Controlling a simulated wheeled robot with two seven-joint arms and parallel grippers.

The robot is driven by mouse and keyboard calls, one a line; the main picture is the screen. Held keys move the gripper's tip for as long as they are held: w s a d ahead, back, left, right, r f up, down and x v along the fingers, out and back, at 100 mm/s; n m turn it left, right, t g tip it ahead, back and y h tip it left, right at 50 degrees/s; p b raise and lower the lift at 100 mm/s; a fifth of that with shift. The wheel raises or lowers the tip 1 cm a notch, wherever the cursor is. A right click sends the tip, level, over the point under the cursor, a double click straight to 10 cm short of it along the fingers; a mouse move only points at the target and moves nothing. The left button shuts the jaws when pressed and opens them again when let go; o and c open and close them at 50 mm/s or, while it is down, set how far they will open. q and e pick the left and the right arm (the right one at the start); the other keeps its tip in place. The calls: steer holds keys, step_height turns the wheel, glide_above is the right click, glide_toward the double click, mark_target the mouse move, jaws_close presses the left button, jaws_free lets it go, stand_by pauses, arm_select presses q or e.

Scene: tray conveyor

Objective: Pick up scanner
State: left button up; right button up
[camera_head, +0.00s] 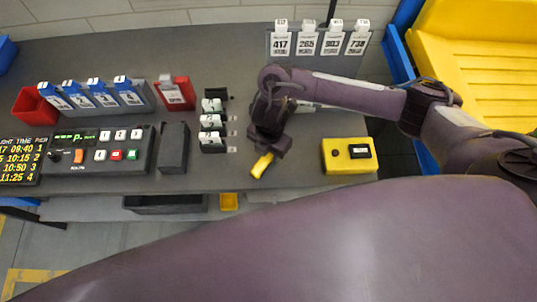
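My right gripper (266,148) points down over the grey worktop, right of the small black-and-white blocks. A yellow piece (262,165) shows at its fingertips, partly covered by the gripper. It looks like part of the scanner, but most of its shape is hidden. I cannot see whether the fingers are closed on it or only over it. My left gripper is not in view.
A yellow box (333,163) with a black label stands right of the gripper. White numbered cards (307,40) stand at the back. A yellow tray (480,60) is far right.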

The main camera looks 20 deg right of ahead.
steer(key=c, duration=0.7)
steer(key=shift+c, duration=0.2)
